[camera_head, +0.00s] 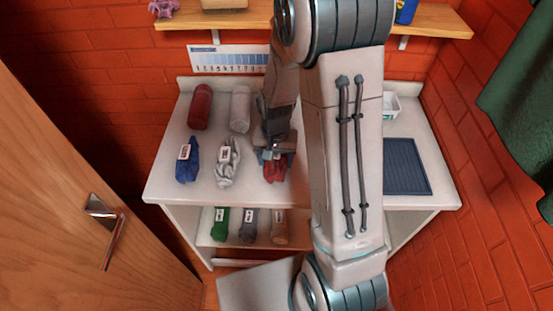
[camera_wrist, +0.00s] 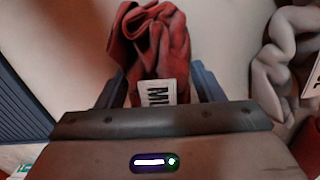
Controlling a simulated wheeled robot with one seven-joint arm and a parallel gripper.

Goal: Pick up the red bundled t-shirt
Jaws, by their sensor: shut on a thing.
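The red bundled t-shirt (camera_head: 275,170) is on the white counter near its front edge, in the head view. It is a crumpled red bundle with a white label, and it also shows at the top middle of the wrist view (camera_wrist: 150,45). My gripper (camera_head: 273,155) points down over it, with the dark fingers on either side. In the wrist view my gripper (camera_wrist: 157,85) is shut on the red t-shirt, and the label sits between the fingers. I cannot tell whether the shirt is clear of the counter. My arm hides part of the counter's middle.
A grey-white bundle (camera_head: 228,165) and a blue bundle (camera_head: 187,163) lie to the left. Red (camera_head: 200,107) and white (camera_head: 240,108) rolls lie behind them. A dark ridged mat (camera_head: 406,166) lies at right. Several bundles are on the lower shelf (camera_head: 205,238). A wooden door (camera_head: 60,180) stands at left.

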